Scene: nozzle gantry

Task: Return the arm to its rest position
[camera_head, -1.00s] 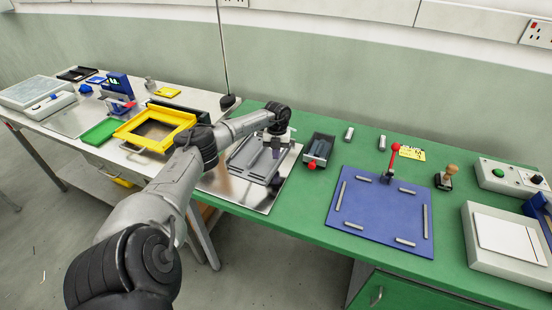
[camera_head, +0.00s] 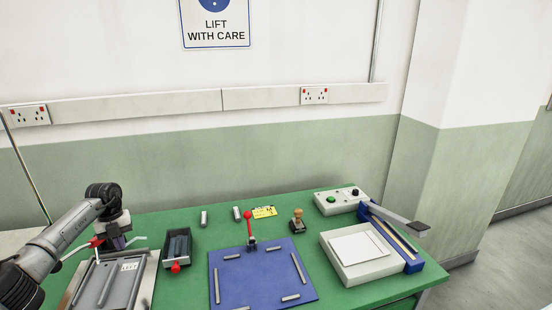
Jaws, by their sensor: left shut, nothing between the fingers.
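My left arm comes in from the lower left, dark and grey. Its wrist is bent downward, and my left gripper (camera_head: 115,243) points down over the back end of a grey slotted fixture (camera_head: 108,283) on a shiny metal plate. The gripper is shut and nothing shows in its grip. A small red part shows just left of the gripper; I cannot tell what it belongs to. The arm hides the left part of the plate. My right gripper is not in view.
On the green bench stand a dark open box (camera_head: 178,248) with a red knob, a blue board (camera_head: 237,285) with grey bars and a red-topped lever (camera_head: 250,230), a wooden-handled stamp (camera_head: 297,220), a control box (camera_head: 341,199) and a white tray (camera_head: 335,262). The wall stands behind.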

